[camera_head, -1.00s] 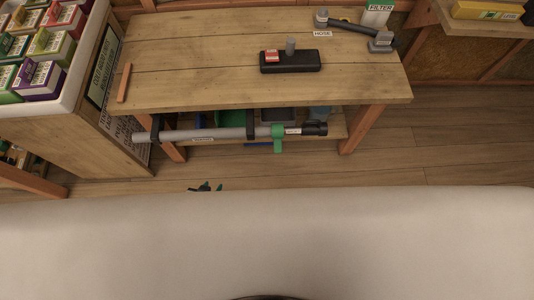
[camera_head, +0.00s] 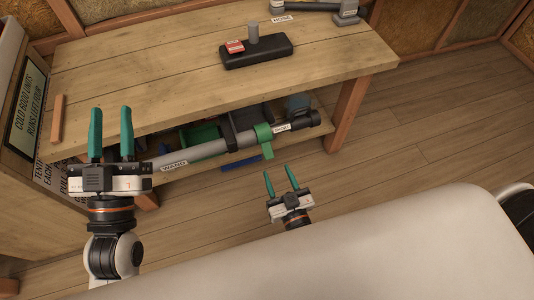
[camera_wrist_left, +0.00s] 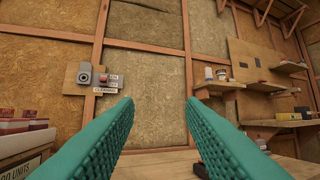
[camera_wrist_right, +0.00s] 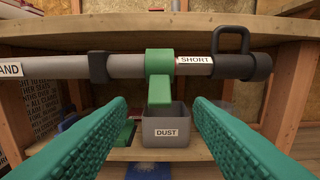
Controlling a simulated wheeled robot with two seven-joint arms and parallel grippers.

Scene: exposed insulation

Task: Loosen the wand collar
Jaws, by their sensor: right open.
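The wand (camera_head: 205,150) is a grey tube lying along the front of the workbench, below its top, in black clips. Its green collar (camera_head: 264,138), with a tab hanging down, is near the right end beside a label reading SHORT. In the right wrist view the collar (camera_wrist_right: 159,72) stands ahead, between the open fingers and apart from them. My right gripper (camera_head: 281,180) is open and empty, in front of and below the collar. My left gripper (camera_head: 111,132) is open and empty, raised at the bench's left front; its wrist view shows the back wall.
The workbench top (camera_head: 180,75) carries a black floor head (camera_head: 255,50) with a red label block. A grey DUST bin (camera_wrist_right: 166,128) stands on the shelf behind and below the wand. A bench leg (camera_head: 347,105) is right of the wand. The floor to the right is clear.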

